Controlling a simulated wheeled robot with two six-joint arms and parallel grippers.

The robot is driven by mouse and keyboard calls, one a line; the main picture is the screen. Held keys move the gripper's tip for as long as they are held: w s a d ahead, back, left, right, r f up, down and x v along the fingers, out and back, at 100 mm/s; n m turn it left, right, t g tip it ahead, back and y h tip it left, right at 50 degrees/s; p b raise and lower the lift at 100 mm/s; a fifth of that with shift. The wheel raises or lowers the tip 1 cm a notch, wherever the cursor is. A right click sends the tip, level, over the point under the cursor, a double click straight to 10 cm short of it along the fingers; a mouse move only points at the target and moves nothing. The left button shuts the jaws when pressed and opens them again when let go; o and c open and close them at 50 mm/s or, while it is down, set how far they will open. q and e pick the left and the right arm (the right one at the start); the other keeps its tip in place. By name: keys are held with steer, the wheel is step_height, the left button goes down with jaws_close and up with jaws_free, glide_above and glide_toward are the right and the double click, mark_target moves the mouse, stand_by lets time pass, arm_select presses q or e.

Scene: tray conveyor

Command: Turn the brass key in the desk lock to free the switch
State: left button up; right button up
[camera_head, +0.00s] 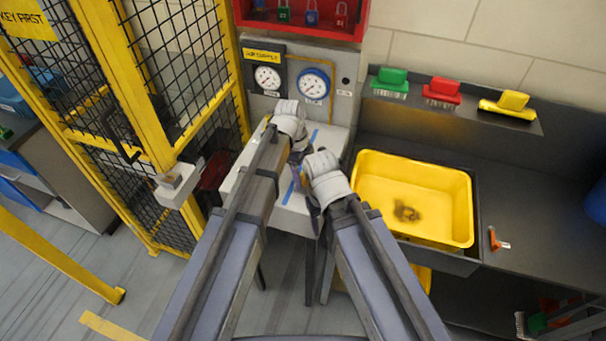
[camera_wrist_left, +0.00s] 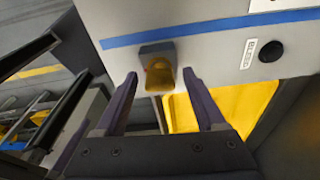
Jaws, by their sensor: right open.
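The brass key (camera_wrist_left: 158,76) sits in a dark square lock (camera_wrist_left: 157,50) on a light grey desk panel (camera_wrist_left: 215,30) with a blue stripe. My left gripper (camera_wrist_left: 160,76) is open, with one finger on each side of the key and a visible gap to both sides. In the head view my left gripper (camera_head: 297,165) is over the pale desk (camera_head: 323,137), largely hidden by its own wrist, and the key cannot be made out. My right gripper (camera_head: 314,213) is open and lower, by the desk's front edge. A black round knob (camera_wrist_left: 270,51) with a label is right of the lock; whether it is the switch is unclear.
A yellow tray (camera_head: 440,175) with a dark stain is right of the desk. Gauges (camera_head: 313,83) stand behind it, below a red padlock cabinet (camera_head: 300,27). A yellow mesh fence (camera_head: 245,100) stands close on the left.

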arm_select(q)
steer(key=shift+o, duration=0.2)
step_height(320, 180, up, 8)
steer(key=a+p, duration=0.1)
steer(key=p, duration=0.6)
steer(key=shift+w+p, duration=0.2)
steer(key=shift+p, duration=0.15)
steer(key=shift+f, duration=0.15)
steer(key=shift+a, duration=0.1)
